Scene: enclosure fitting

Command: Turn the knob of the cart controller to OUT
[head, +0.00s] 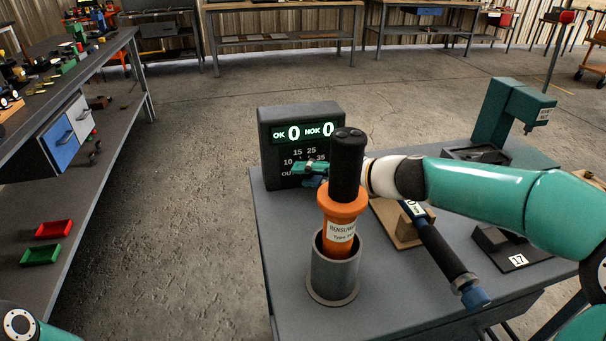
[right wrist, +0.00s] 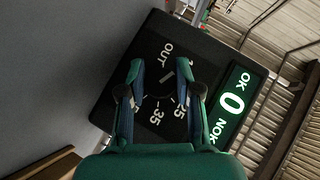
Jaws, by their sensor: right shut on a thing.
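The cart controller (head: 265,150) is a dark box at the back left of the cart top, with a lit display reading OK 0 NOK 0 and dial numbers below. In the right wrist view its dial face (right wrist: 110,100) shows OUT, 35 and 25 around the knob (right wrist: 167,76). A short pale mark shows on the knob; I cannot tell surely which label it points to. My right gripper (right wrist: 165,84) has its fingers on both sides of the knob and is shut on it. In the head view this gripper (head: 312,170) is partly hidden behind the black-handled tool. My left gripper is out of view.
A black and orange tool (head: 347,165) stands upright in a grey cup (head: 333,285) before the controller. A torque-wrench-like tool (head: 440,250) lies on a wooden block (head: 399,228). A green press (head: 500,110) stands at the right. Shelving (head: 100,150) is at the left.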

